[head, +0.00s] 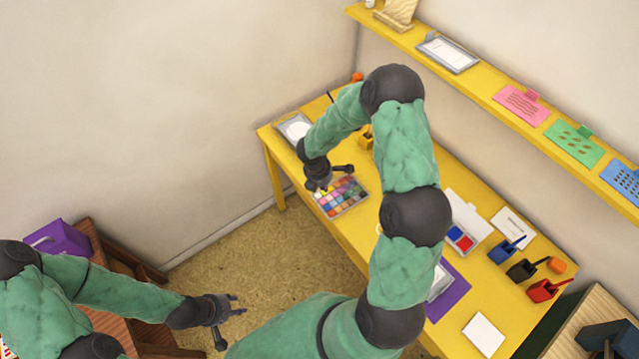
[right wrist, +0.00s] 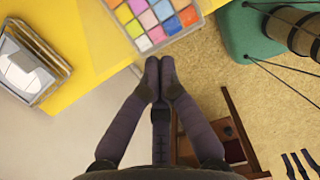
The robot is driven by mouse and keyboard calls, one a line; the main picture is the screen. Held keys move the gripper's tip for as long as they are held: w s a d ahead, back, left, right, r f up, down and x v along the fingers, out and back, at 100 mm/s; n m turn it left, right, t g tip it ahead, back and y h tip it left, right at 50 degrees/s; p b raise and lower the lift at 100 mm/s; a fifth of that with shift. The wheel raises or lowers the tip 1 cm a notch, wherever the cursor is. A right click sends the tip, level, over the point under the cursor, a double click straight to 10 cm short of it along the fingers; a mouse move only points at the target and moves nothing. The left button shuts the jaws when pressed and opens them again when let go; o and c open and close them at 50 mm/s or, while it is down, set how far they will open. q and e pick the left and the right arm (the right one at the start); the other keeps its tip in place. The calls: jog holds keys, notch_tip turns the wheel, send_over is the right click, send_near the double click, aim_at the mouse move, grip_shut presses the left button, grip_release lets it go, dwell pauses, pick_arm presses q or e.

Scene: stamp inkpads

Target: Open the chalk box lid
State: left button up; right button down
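The chalk box (head: 350,204) is a flat, grey-rimmed case of several coloured squares near the left edge of the yellow table. It also shows at the top of the right wrist view (right wrist: 158,44). Its colours are visible; I cannot tell whether a clear lid covers them. My right gripper (head: 325,188) is over the box's upper left side in the head view, hiding part of it. In the right wrist view its fingertips (right wrist: 160,78) meet with nothing seen between them, just short of the box's edge. My left gripper (head: 240,304) is open and empty, away from the table over the floor.
A grey tray (head: 294,128) lies at the table's far left corner. Ink pads (head: 461,238), stamps (head: 508,249) and a purple mat (head: 452,290) lie further right. A yellow shelf (head: 495,85) runs along the wall. A purple box (head: 62,238) stands on wooden furniture at left.

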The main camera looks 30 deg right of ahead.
jog(key=d+r+y+p, duration=0.1)
jog(key=d+r+p, duration=0.1)
jog(key=p, duration=0.3)
jog(key=d+r+y+p, duration=0.1)
jog(key=d+r+p, duration=0.2)
jog(key=p, duration=0.2)
jog(key=shift+w+d+r, duration=0.1)
jog(key=shift+d+r, duration=0.2)
jog(key=shift+d, duration=0.1)
jog(key=d+r+p, duration=0.2)
jog(key=d, duration=0.8)
jog(key=shift+w+d+r, duration=0.15)
jog(key=shift+d+r, duration=0.05)
jog(key=shift+r, duration=0.2)
jog(key=shift+r+p, duration=0.15)
jog(key=shift+p, duration=0.15)
jog(key=shift+r+p, duration=0.35)
jog(key=shift+r, duration=0.35)
